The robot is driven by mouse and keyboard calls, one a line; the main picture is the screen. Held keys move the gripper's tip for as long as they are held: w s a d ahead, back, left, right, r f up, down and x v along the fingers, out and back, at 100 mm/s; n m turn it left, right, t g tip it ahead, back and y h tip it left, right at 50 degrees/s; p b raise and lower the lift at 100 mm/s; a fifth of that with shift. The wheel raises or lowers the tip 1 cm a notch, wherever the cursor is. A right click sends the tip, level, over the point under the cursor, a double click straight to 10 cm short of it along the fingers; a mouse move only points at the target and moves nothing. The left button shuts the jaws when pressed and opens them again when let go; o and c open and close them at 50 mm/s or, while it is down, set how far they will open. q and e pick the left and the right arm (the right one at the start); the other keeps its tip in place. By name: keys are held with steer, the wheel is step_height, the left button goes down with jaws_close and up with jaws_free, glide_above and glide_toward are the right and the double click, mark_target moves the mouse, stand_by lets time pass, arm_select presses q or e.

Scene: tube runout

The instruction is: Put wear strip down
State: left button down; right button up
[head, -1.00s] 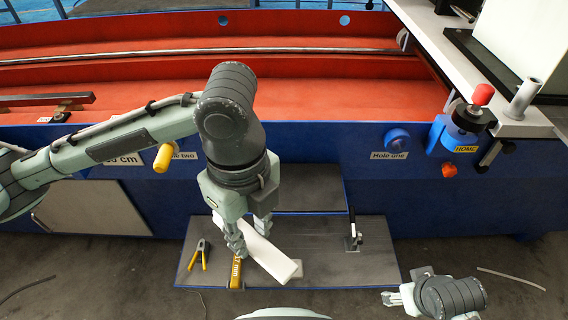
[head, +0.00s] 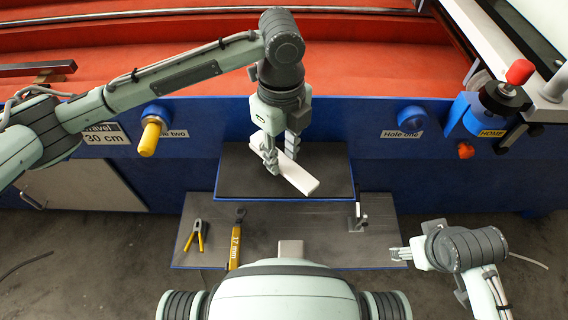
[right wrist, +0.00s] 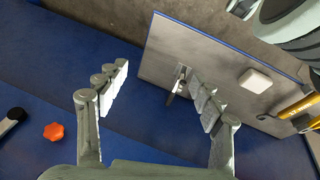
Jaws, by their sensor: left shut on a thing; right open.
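The wear strip (head: 300,178) is a white flat bar. In the head view my left gripper (head: 281,160) is shut on it near its left end. The strip slants down to the right over the upper grey step (head: 235,177); I cannot tell whether it touches the step. My right gripper (head: 402,254) is at the lower right in the head view, beside the right end of the lower step (head: 330,222). In the right wrist view my right gripper (right wrist: 165,95) is open, with nothing between its fingers.
On the lower step are yellow-handled pliers (head: 194,236), a yellow 17 mm tool (head: 236,240), a small clamp-like tool (head: 358,214) and a white block (head: 290,248). Behind stands the blue machine wall (head: 350,130) with a yellow knob (head: 150,136) and a blue knob (head: 411,118).

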mark_target(284, 156)
arm_select(q)
steer(key=shift+w+d+f, duration=0.2)
steer(key=shift+w+f, duration=0.15)
steer(key=shift+w, duration=0.15)
step_height(284, 156, down, 3)
steer(key=shift+f+b, duration=0.15)
steer(key=shift+b, duration=0.15)
steer(key=shift+f, duration=0.35)
arm_select(e)
steer(key=shift+v, duration=0.95)
steer(key=shift+d, duration=0.2)
arm_select(q)
steer(key=c, duration=1.2)
jaws_free()
arm_select(e)
steer(key=shift+f, duration=0.2)
